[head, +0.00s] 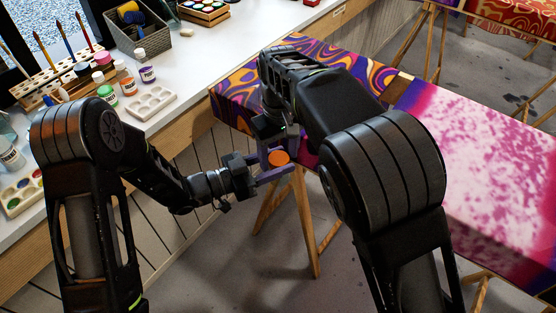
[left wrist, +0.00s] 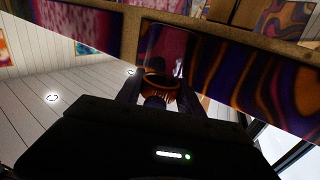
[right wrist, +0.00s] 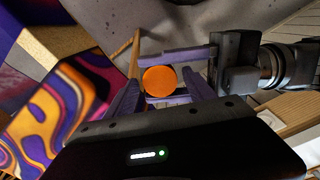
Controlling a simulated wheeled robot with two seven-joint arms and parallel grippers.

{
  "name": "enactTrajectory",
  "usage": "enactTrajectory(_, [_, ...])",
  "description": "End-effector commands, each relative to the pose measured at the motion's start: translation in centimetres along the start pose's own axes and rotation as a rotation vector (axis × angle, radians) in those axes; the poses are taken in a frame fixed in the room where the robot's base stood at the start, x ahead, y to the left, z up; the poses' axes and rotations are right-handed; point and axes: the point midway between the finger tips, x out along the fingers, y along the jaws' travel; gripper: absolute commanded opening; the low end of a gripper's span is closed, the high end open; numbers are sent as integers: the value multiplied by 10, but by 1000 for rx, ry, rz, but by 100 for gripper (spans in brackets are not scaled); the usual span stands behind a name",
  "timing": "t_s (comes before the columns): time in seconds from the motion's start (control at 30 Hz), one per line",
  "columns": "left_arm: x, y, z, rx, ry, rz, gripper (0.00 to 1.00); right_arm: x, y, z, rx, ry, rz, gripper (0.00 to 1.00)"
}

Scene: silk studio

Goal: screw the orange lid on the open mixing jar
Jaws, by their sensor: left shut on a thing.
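The orange lid (head: 279,157) faces up between my two grippers, clear of the table; it also shows in the right wrist view (right wrist: 160,81). My left gripper (head: 272,174) reaches in from the left, shut on the mixing jar under the lid. The jar is mostly hidden; in the left wrist view a dim glassy, orange-brown form (left wrist: 160,84) shows between the fingers. My right gripper (right wrist: 162,78) is over the lid, its purple fingers on either side with small gaps, so it looks open. I cannot tell how firmly the lid sits on the jar.
A white counter (head: 190,95) with paint bottles, a white palette (head: 150,103) and a grey basket (head: 138,30) runs along the left. Patterned silk (head: 232,97) on a frame with wooden legs (head: 305,225) stands just behind and right of the grippers.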

Motion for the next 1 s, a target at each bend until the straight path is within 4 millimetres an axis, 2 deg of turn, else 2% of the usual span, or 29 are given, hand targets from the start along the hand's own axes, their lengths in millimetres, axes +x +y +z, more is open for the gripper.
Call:
enactTrajectory(0.07, [0, 0, 0, 0, 1, 0, 0, 0, 0, 0, 0, 0, 0, 57])
enactTrajectory(0.77, [0, 0, 0, 0, 0, 0, 0, 0, 0, 0, 0, 0, 0, 0])
enactTrajectory(0.9, [0, 0, 0, 0, 0, 0, 0, 0, 0, 0, 15, 0, 0, 0])
enactTrajectory(1.0, [0, 0, 0, 0, 0, -1, 0, 0, 0, 0, 94, 1, -1, 0])
